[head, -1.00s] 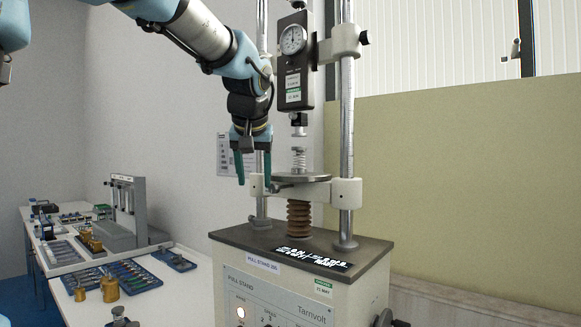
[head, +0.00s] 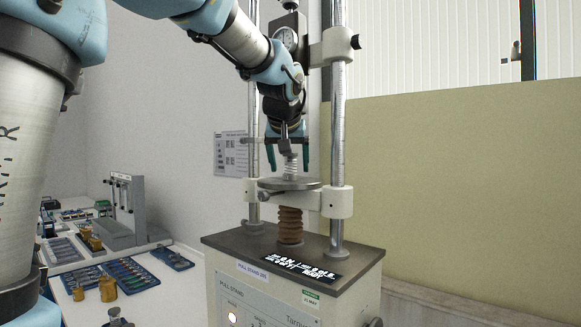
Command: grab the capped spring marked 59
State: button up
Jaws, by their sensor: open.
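A small pale coil spring (head: 291,169) stands upright on the round platen (head: 288,184) of the pull stand. Its top is partly hidden by my gripper, and I cannot read any 59 on it. My gripper (head: 288,162) points down with its two green fingers apart, one on each side of the spring's upper part in the head view. It is open and holds nothing. I cannot tell from this one view whether the spring is at the same depth as the fingers.
The pull stand (head: 225,280) has two upright columns (head: 337,150) close around my gripper and a dial gauge (head: 287,40) above, partly covered by my arm. A bench (head: 190,287) at left bears blue trays (head: 172,258), brass weights (head: 107,289) and a grey rack (head: 122,230).

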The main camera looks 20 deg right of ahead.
aim_at(290, 172)
jog(key=shift+x, duration=1.15)
grip_shut()
